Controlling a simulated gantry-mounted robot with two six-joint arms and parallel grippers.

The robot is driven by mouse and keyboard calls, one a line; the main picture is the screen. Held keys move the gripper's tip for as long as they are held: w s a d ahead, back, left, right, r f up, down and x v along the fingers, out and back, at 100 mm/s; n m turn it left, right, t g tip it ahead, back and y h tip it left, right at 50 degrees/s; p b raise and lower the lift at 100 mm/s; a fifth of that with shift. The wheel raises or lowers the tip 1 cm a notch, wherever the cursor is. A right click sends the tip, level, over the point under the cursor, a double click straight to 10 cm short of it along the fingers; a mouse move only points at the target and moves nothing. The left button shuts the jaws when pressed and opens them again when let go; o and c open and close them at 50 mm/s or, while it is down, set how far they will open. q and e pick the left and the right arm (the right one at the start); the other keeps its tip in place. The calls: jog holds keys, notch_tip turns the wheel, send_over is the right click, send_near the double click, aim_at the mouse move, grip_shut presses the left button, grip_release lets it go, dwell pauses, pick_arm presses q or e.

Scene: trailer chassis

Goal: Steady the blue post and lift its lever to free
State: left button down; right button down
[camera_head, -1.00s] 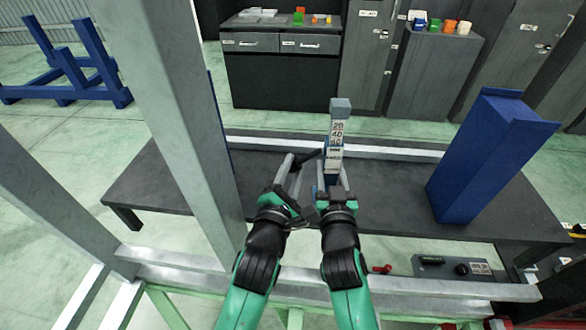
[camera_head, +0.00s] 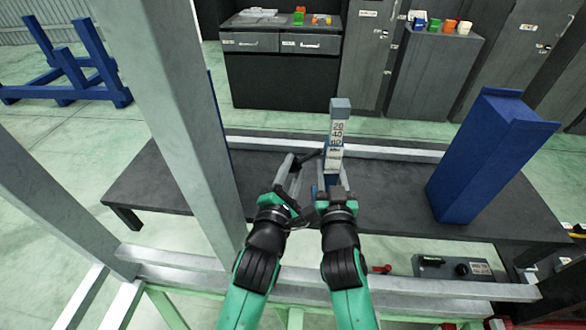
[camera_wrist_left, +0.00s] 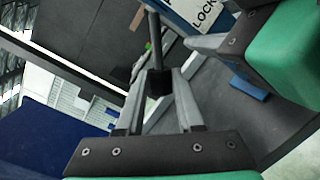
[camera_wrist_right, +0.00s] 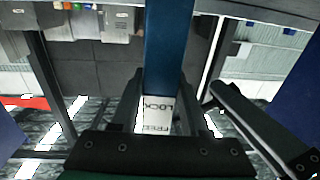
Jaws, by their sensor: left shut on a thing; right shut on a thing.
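My right gripper (camera_head: 334,182) is shut on the post from the near side, below the label. In the right wrist view the post (camera_wrist_right: 168,50) rises between the fingers, with LOCK and FREE on its label (camera_wrist_right: 157,115). My left gripper (camera_head: 292,162) is shut on the dark lever (camera_head: 311,157) at the post's left. In the left wrist view the fingers close around the lever's black end (camera_wrist_left: 158,82). The lever's joint to the post is hard to see.
A large blue block (camera_head: 485,160) stands on the dark platform (camera_head: 400,205) at the right. A grey upright beam (camera_head: 175,130) is close to the left arm. A control box (camera_head: 452,267) sits at the front right. Cabinets stand behind.

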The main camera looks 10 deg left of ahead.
pick_arm(q)
jog(key=shift+a+r, duration=0.1)
jog(key=shift+r, duration=0.05)
jog(key=shift+a+r+m+g+y, duration=0.25)
jog(key=shift+r+m, duration=0.5)
jog(key=shift+m, duration=0.4)
jog(key=shift+a+r+m+g+y, duration=0.25)
jog(key=shift+r+m, duration=0.45)
jog(key=shift+m, duration=0.4)
jog(key=shift+a+r+m+g+y, duration=0.25)
jog(key=shift+r+m, duration=0.5)
jog(key=shift+m, duration=0.4)
jog(key=c, duration=0.5)
grip_release()
jog(key=shift+d, duration=0.1)
